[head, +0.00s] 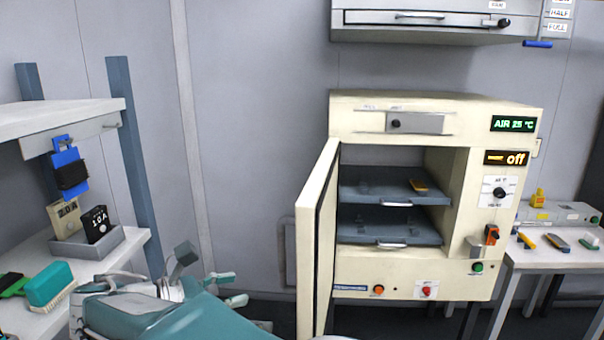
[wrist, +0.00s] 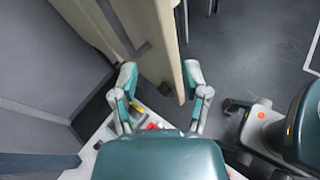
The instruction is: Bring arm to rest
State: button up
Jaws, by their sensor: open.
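My gripper (wrist: 162,82) is open and empty in the wrist view, its two fingers apart. The edge of a cream door (wrist: 165,50) shows beyond and between the fingers; I cannot tell how near it is. In the head view my teal arm (head: 165,318) is low at the bottom, left of the open cabinet door (head: 318,235).
The cream cabinet (head: 405,267) reads AIR 25 °C and off. A small orange item (head: 419,185) lies on its upper shelf (head: 365,191). A left shelf unit (head: 125,247) holds a grey bin (head: 88,244) and a teal brush (head: 48,285). A side table (head: 530,256) stands right.

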jog(key=s+d+f+m+g+y, duration=0.1)
jog(key=s+d+m+g+y, duration=0.3)
jog(key=d, duration=0.6)
jog(key=s+d+f+m+g+y, duration=0.1)
jog(key=d+m, duration=0.5)
jog(key=d, duration=0.4)
jog(key=s+d+f+m+t+y, duration=0.1)
jog(key=s+d+f+m+y, duration=0.1)
jog(key=s+m, duration=0.4)
jog(key=s+d+f+m+t+y, duration=0.1)
jog(key=s+d+f+m+y, duration=0.2)
jog(key=m, duration=0.4)
jog(key=s+d+y, duration=0.1)
jog(key=s+y, duration=0.1)
jog(key=shift+s+d, duration=0.35)
jog(key=shift+s, duration=0.05)
